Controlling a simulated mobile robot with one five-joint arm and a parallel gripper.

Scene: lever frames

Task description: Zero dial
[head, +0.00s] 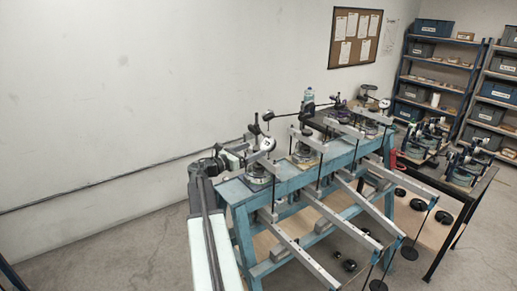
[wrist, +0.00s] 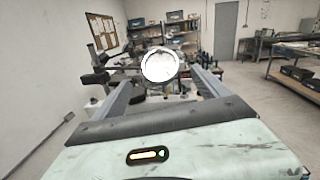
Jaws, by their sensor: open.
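In the head view the nearest dial (head: 267,144) is on the near end of the blue lever frame (head: 233,192). My gripper (head: 243,153) is just left of that dial, open and empty. Its two fingers also show in the wrist view (wrist: 163,86). I cannot tell whether a finger touches the dial.
Several grey lever beams (head: 305,248) with hanging rods and black weights (head: 378,285) stick out to the right of the frame. More dials and bases stand farther along it. A black table (head: 440,183) and shelves (head: 436,62) are behind. The left wall side is clear.

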